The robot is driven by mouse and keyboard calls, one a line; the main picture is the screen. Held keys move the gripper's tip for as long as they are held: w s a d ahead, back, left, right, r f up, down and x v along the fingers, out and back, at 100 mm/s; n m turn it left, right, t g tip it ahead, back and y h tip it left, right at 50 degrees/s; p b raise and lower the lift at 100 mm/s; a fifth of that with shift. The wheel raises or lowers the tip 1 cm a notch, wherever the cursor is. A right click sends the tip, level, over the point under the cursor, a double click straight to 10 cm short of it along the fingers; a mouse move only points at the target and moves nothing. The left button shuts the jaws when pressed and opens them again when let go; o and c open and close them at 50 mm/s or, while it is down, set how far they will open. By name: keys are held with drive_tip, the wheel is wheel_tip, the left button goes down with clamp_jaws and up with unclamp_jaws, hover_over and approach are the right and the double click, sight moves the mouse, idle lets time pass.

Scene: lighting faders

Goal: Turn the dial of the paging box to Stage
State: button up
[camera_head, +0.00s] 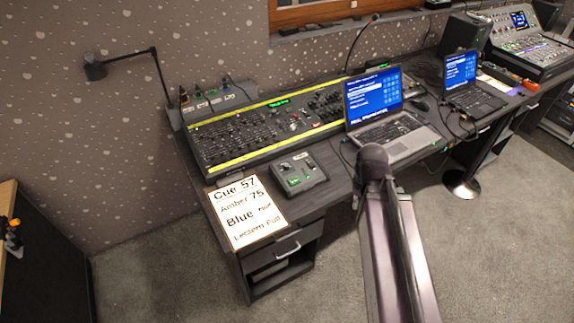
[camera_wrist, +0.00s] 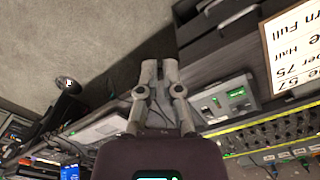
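A small grey box with a dark panel, green marks and small controls (camera_head: 299,175) lies on the desk, in front of the long fader console; it looks like the paging box. It also shows in the wrist view (camera_wrist: 224,101), right of my fingers. Its dial and lettering are too small to read. My gripper (camera_wrist: 159,70) has its fingertips together with nothing seen between them. It is apart from the box. In the head view my arm rises at the right of the box, and the gripper itself cannot be made out.
A cue sheet (camera_head: 246,213) lies left of the box. The fader console (camera_head: 262,137) with yellow edges stands behind. An open laptop (camera_head: 386,112) stands to the right, with another laptop (camera_head: 466,84) beyond. A lamp (camera_head: 95,67) hangs at left. Carpet is clear in front.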

drive_tip(key=o, duration=0.3)
drive_tip(key=shift+w, duration=0.2)
drive_tip(key=o, duration=0.3)
drive_tip(key=shift+w+a, duration=0.25)
drive_tip(key=shift+w, duration=0.1)
drive_tip(key=r+n+p, duration=0.2)
drive_tip(key=n, duration=1.4)
hover_over(286, 164)
drive_tip(key=shift+s+f, duration=0.2)
drive_tip(key=shift+f, duration=0.05)
drive_tip(key=shift+f+b, duration=0.2)
drive_tip(key=shift+b, duration=0.25)
drive_tip(key=f+b, duration=1.3)
drive_tip(key=shift+w+f, duration=0.2)
drive_tip(key=shift+w, duration=0.05)
